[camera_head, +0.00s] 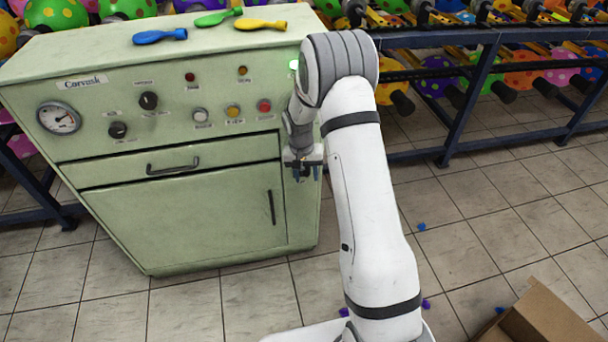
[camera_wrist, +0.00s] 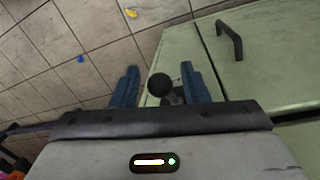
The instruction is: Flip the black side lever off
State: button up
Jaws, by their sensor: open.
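The black side lever shows in the wrist view as a round black knob (camera_wrist: 160,86) on a short dark stem, at the side of the green machine. It lies between the two blue fingers of my gripper (camera_wrist: 159,85), with gaps on both sides. My gripper is open. In the head view my gripper (camera_head: 303,170) is at the right edge of the machine (camera_head: 190,220), near drawer height. The lever is hidden there behind my gripper and arm. I cannot tell the lever's on or off position.
The machine's front has a drawer handle (camera_head: 172,166), a door handle (camera_head: 271,207), a gauge (camera_head: 59,118), knobs and buttons. A blue-framed rack (camera_head: 468,95) stands behind right. A cardboard box (camera_head: 545,318) is at lower right. Tiled floor is mostly clear.

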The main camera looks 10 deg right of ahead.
jog(key=shift+c, duration=0.5)
grip_shut()
